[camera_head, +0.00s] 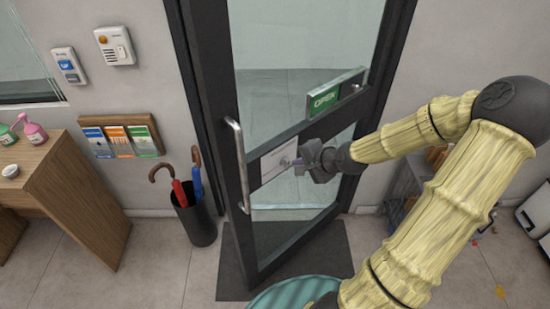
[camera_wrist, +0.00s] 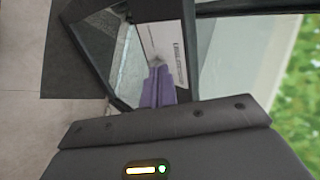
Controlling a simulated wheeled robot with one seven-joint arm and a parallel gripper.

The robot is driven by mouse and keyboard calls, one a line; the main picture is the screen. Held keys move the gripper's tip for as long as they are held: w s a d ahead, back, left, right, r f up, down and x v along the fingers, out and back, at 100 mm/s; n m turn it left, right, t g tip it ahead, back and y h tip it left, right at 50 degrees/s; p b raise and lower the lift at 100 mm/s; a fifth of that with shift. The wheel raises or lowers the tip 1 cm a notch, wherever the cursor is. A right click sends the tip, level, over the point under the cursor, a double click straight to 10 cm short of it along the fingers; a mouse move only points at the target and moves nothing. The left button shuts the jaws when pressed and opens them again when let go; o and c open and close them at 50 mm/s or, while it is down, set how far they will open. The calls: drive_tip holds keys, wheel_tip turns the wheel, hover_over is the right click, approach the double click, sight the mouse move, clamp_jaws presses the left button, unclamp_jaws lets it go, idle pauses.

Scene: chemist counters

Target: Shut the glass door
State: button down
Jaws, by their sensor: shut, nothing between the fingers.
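The glass door (camera_head: 212,115) has a dark frame and a long metal pull handle (camera_head: 238,165) on its left side. It stands ajar, swung toward me over a dark floor mat (camera_head: 325,255). A white notice panel (camera_head: 276,158) is on its middle rail; the panel also shows in the wrist view (camera_wrist: 166,36). My gripper (camera_head: 292,166) is shut and empty, right at this panel. In the wrist view the purple fingertips (camera_wrist: 158,75) point at the panel and look close to it or touching; I cannot tell which.
A green OPEN sign (camera_head: 325,97) hangs at the doorway. An umbrella stand (camera_head: 196,220) with umbrellas stands left of the door. A wooden counter (camera_head: 75,190) with bottles is further left. A rack (camera_head: 400,190) stands right of the doorway.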

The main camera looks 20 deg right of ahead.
sight(269, 159)
drive_tip(key=x, duration=0.4)
drive_tip(key=w+r+p+x, duration=0.1)
drive_tip(key=x, duration=0.2)
drive_tip(key=p+x, duration=0.1)
drive_tip(key=x, duration=0.3)
drive_tip(key=shift+w+a+r, duration=0.1)
drive_tip(key=shift+w+a, duration=0.45)
drive_tip(key=shift+w, duration=0.25)
